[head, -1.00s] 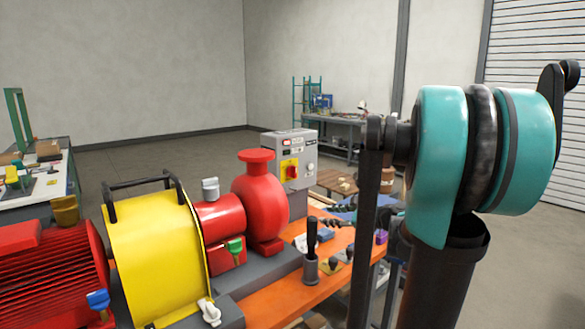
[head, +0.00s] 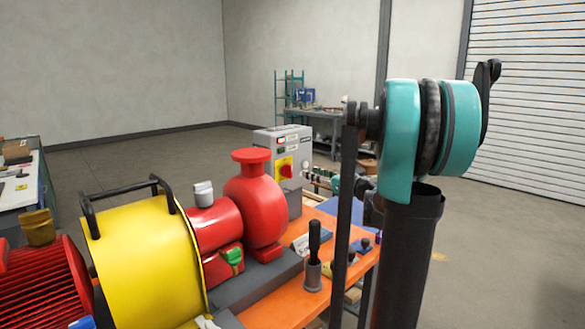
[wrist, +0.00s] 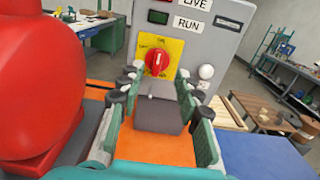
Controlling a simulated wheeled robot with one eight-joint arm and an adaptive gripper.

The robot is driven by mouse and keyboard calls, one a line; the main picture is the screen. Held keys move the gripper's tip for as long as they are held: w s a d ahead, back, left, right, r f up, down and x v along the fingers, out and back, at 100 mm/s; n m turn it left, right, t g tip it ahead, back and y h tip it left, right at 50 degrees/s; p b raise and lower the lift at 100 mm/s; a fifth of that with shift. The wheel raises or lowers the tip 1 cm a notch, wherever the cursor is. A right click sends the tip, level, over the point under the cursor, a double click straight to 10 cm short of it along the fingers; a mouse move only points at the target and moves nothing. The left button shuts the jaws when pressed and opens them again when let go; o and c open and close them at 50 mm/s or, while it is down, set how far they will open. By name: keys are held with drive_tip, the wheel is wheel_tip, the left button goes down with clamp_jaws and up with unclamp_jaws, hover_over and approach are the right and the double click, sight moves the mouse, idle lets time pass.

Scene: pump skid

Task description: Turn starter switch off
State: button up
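The starter box (head: 290,142) is a grey cabinet standing behind the red pump. On its front, a red rotary switch (wrist: 157,62) sits on a yellow plate (wrist: 174,47). The switch also shows in the head view (head: 286,171), small. Its handle looks roughly upright in the wrist view, but the plate's lettering is too small to read surely. My gripper (wrist: 157,77) is open, its two fingers apart to left and right, pointing at the box with the switch beyond and between the tips. I see no contact with the switch. A grey block (wrist: 158,118) shows between the fingers.
The red pump (wrist: 40,85) stands close on the left of my gripper. An orange bench top (head: 290,298) lies below, with a black-handled tool in a grey holder (head: 313,275). The box also bears a green lamp (wrist: 158,18) and a white knob (wrist: 206,71). Open floor lies right.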

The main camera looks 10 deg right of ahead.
sight(292, 166)
drive_tip(key=x, duration=1)
drive_tip(key=shift+w+a, duration=0.2)
drive_tip(key=shift+w, duration=0.1)
clamp_jaws()
